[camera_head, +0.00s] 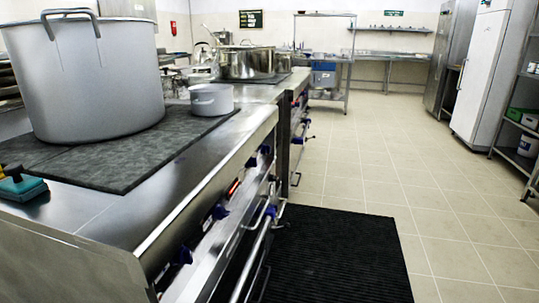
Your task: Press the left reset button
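No part of either gripper shows in the head view. The steel cooking range (190,185) runs from the near left away toward the back. Its front panel carries several dark blue knobs, such as the near knob (181,256) and another knob (219,212). A small orange-red piece (234,187) sits on the panel between knobs. I cannot tell whether it is a reset button, and no button is clearly marked as left.
A large stockpot (90,80) and a small pot (211,99) stand on the dark cooktop. A teal and yellow object (20,187) lies at the left edge. A handrail (255,250) juts from the range front. A black mat (335,262) covers the floor there; the tiled floor right is clear.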

